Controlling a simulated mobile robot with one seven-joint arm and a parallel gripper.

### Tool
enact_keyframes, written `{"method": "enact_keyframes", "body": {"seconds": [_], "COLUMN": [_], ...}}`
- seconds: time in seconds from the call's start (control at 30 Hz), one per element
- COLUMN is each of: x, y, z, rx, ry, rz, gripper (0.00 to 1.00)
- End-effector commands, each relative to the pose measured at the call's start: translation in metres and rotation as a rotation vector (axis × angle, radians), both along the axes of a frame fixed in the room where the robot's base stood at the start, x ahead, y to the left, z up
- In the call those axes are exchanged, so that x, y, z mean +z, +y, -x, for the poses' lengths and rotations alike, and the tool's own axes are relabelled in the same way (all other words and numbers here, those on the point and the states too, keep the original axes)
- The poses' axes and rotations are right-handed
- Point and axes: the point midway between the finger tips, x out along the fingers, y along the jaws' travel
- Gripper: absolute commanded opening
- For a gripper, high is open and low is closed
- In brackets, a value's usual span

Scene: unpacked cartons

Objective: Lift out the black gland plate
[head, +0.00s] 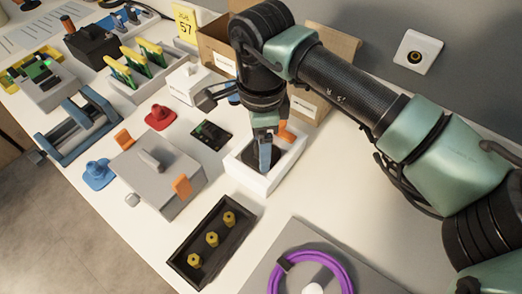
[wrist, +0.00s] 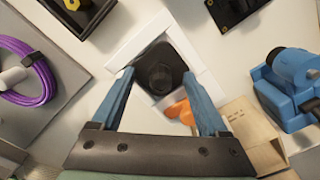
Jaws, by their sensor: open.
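The black gland plate (wrist: 158,68) shows in the wrist view as a dark rounded square with a round raised part in its middle. It lies inside a white open box (head: 246,172), whose rim also shows in the wrist view (wrist: 203,62). My gripper (head: 264,160) points down over the box in the head view. Its two blue fingers (wrist: 160,76) are apart, one towards each side of the plate, with nothing held between them. Whether the fingers touch the plate I cannot tell.
A black tray with yellow posts (head: 239,246), a purple coil on a grey panel (head: 285,251), a grey lidded box (head: 135,170) and a black device (head: 210,135) stand around. Cardboard cartons (head: 335,45) stand behind.

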Motion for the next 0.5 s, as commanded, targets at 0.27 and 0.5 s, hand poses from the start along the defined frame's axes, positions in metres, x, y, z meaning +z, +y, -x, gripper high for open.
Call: {"method": "enact_keyframes", "body": {"seconds": [0.27, 0.5], "x": [0.0006, 0.0008], "y": [-0.0001, 0.0000], "z": [-0.0002, -0.0002], "rx": [0.000, 0.000], "ry": [-0.001, -0.001], "rz": [0.000, 0.000], "gripper": [0.57, 0.14]}}
